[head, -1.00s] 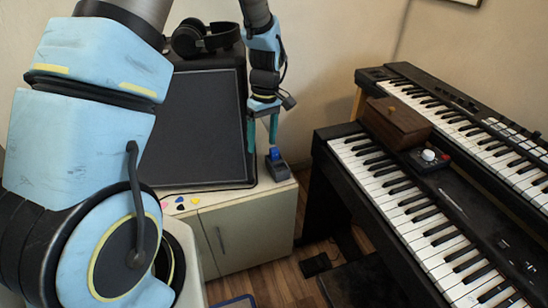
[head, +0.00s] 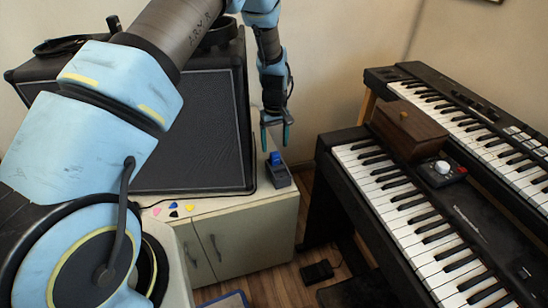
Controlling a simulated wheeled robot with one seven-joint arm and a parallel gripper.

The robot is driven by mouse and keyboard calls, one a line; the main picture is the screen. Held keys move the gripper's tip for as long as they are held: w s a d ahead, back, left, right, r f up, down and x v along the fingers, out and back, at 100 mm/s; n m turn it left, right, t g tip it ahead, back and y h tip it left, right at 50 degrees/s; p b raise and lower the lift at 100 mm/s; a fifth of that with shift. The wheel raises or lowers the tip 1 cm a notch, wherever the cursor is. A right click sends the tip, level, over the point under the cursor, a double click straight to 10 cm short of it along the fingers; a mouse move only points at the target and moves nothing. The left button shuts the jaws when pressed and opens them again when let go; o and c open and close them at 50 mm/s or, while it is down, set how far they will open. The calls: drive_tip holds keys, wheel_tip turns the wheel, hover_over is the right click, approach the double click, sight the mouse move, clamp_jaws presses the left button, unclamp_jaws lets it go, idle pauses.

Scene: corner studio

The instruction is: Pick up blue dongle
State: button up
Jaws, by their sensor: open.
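The blue dongle (head: 275,157) sits on top of a small dark grey block (head: 279,175) at the right end of the white cabinet top, in front of the black speaker's right edge. My gripper (head: 275,137) hangs pointing down above and slightly behind the dongle in the picture. Its teal fingers are apart with nothing between them. A gap shows between the fingertips and the dongle, though the exact depth is hard to tell.
A large black speaker (head: 195,130) stands on the white cabinet (head: 245,235), left of my gripper. Several coloured picks (head: 174,209) lie on the cabinet front. Two keyboards and a wooden box (head: 408,130) stand at the right. A black pedal (head: 317,271) lies on the floor.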

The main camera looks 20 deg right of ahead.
sight(275, 154)
drive_tip(key=shift+s+f+p, duration=0.15)
drive_tip(key=shift+f+p, duration=0.95)
drive_tip(key=shift+f, duration=1.65)
drive_tip(key=shift+c, duration=0.3)
clamp_jaws()
